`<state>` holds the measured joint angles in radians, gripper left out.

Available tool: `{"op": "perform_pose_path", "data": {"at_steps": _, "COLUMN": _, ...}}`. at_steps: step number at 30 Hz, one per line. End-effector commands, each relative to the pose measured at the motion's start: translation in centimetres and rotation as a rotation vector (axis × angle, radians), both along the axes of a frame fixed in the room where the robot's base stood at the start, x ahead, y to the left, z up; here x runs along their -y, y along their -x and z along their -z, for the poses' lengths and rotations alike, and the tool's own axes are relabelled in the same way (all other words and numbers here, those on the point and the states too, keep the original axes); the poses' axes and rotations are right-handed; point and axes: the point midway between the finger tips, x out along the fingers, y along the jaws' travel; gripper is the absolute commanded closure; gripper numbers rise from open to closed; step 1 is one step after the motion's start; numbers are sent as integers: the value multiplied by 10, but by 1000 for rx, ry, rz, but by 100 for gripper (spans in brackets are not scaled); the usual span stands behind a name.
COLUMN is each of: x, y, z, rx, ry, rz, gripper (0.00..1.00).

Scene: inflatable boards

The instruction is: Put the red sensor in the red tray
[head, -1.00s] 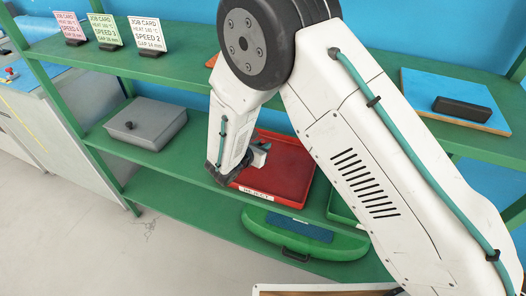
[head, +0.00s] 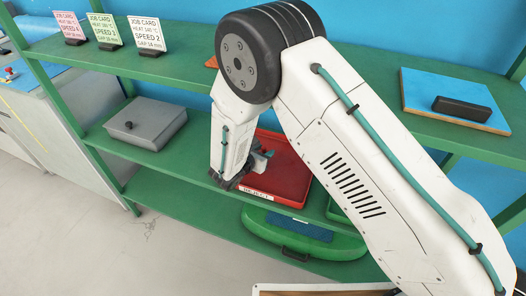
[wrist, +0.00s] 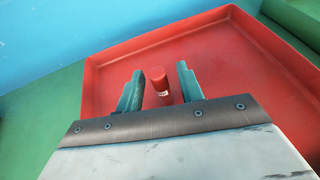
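The red sensor (wrist: 158,80) is a small red cylinder with a pale label low on its side. In the wrist view it shows between my fingers, against the floor of the red tray (wrist: 215,55). My gripper (wrist: 160,70) is open, with a gap on each side of the sensor. I cannot tell for sure whether the sensor's base rests on the tray floor. In the head view the red tray (head: 290,180) sits on the middle green shelf with a label on its front. My gripper (head: 262,160) is over its left part there, and the sensor is hidden.
A grey lidded box (head: 145,124) stands left on the same shelf. A green case (head: 335,243) lies on the shelf below. Job cards (head: 105,31) and a blue board (head: 425,87) with a black block (head: 461,107) are on the top shelf. My arm hides the right side.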

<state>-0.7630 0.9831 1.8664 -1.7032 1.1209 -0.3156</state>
Motion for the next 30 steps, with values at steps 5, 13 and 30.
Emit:
{"op": "perform_pose_path", "data": {"at_steps": 5, "x": -7, "y": 10, "z": -7, "rx": 0, "ry": 0, "rz": -2, "gripper": 63}}
{"op": "perform_pose_path", "data": {"at_steps": 13, "x": -35, "y": 55, "z": -29, "rx": 0, "ry": -1, "rz": -4, "gripper": 63}}
{"op": "perform_pose_path", "data": {"at_steps": 30, "x": -57, "y": 95, "z": -48, "rx": 0, "ry": 0, "rz": 1, "gripper": 63}}
